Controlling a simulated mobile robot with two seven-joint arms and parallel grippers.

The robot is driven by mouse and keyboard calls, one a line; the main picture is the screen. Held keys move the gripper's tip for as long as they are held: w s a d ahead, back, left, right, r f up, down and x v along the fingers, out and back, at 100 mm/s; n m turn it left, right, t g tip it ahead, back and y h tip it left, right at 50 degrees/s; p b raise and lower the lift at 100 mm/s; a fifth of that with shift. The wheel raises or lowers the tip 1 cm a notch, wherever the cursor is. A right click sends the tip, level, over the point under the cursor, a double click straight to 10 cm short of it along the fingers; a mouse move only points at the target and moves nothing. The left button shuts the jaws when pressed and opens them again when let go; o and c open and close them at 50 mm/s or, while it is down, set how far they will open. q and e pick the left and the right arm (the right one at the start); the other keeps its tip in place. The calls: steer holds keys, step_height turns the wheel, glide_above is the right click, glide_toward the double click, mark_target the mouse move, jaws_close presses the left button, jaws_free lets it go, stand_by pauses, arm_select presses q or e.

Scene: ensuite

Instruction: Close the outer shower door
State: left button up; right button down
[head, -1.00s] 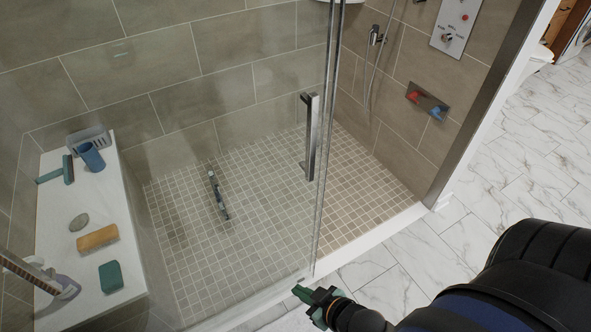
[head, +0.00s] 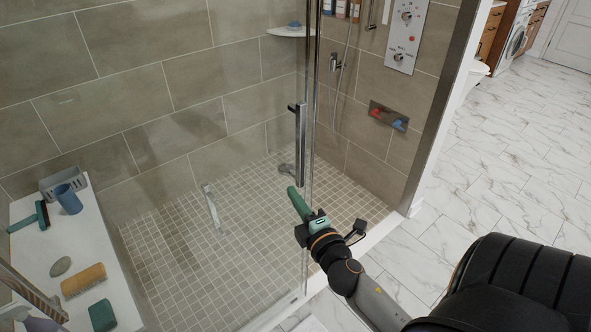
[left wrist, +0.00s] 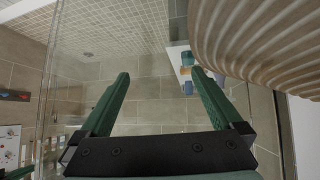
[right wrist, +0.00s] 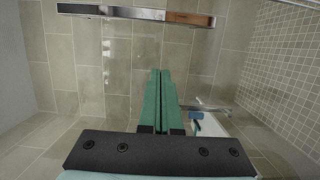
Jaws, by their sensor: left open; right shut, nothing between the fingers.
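The shower's glass door shows in the head view with a vertical metal edge (head: 312,90) and a dark bar handle (head: 300,130). An open gap lies between this edge and the metal jamb (head: 440,110) on the right. My right gripper (head: 292,191) is shut and empty, its green fingers just below the handle, by the door's edge. I cannot tell whether they touch the glass. In the right wrist view, the shut fingers (right wrist: 160,72) point toward a metal bar (right wrist: 135,12). My left gripper (left wrist: 158,75) is open and empty in the left wrist view, and is outside the head view.
A white bench (head: 85,245) at left holds a blue cup (head: 68,199), a grey basket (head: 63,182) and other small items. A second bar (head: 211,207) shows through the glass. A large ribbed object (left wrist: 265,45) is close to my left gripper.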

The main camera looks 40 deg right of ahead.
steer(key=p, duration=0.1)
glide_toward(283, 159)
steer(key=w+a, duration=0.2)
steer(key=w, duration=0.2)
steer(key=d, duration=0.3)
steer(key=shift+r, duration=0.1)
steer(key=shift+s+d, duration=0.1)
steer(key=shift+d, duration=0.4)
steer(key=shift+d, duration=0.1)
